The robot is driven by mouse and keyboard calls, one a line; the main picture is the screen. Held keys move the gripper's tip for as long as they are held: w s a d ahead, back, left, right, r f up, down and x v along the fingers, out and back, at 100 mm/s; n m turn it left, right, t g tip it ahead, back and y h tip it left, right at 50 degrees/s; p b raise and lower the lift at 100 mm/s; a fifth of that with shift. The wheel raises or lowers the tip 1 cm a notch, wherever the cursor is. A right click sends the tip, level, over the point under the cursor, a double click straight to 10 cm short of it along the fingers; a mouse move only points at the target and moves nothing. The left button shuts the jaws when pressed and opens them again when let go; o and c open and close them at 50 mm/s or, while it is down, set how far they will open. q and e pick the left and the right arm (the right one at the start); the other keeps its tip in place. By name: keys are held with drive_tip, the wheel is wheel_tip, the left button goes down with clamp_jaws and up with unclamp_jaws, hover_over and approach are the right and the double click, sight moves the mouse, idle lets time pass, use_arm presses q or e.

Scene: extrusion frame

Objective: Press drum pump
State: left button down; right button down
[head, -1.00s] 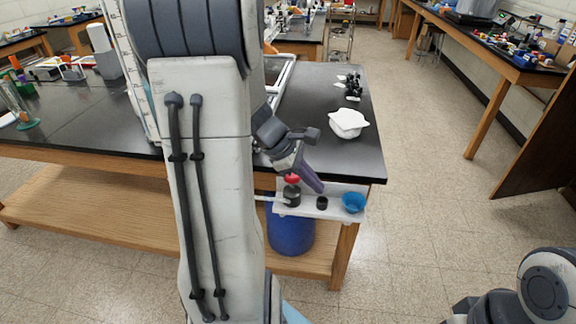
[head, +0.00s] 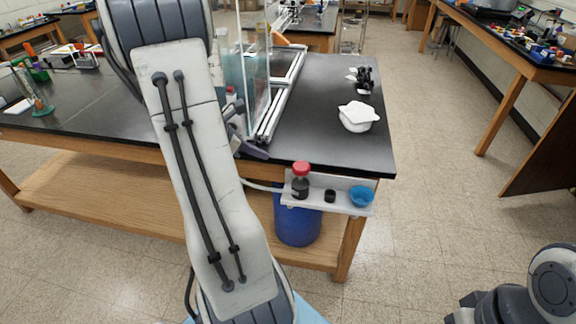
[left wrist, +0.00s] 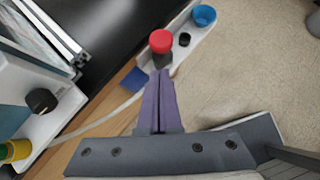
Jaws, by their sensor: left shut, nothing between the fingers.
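The blue drum (head: 297,226) stands under the bench's right end, partly behind a white shelf (head: 322,205). A dark pump body with a red top (head: 301,168) stands upright on that shelf, and a pale hose runs from it to the left. In the left wrist view the red top (left wrist: 160,41) shows just beyond my fingertips. My left gripper (head: 262,153) is shut and empty, up and left of the red top, apart from it. Its purple fingers (left wrist: 160,75) lie together in the left wrist view. My right gripper is not seen.
A small black cap (head: 330,196) and a blue cup (head: 361,196) sit on the shelf right of the pump. A clear-walled frame (head: 283,90) stands on the bench near my left arm. Floor right of the bench is clear.

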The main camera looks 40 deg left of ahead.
sight(294, 168)
use_arm(q)
drive_tip(key=x, duration=1.2)
drive_tip(key=shift+w+f, duration=0.25)
drive_tip(key=shift+f, duration=0.05)
wheel_tip(294, 168, down, 5)
drive_tip(key=b, duration=0.5)
drive_tip(key=shift+f+b, duration=0.1)
drive_tip(key=shift+b, duration=0.2)
drive_tip(key=shift+s, duration=0.1)
drive_tip(key=p+v, duration=0.2)
drive_tip(key=v, duration=1.2)
drive_tip(key=shift+p, duration=0.4)
drive_tip(key=shift+d+r, duration=0.15)
drive_tip(key=shift+r, duration=0.1)
idle(0.8)
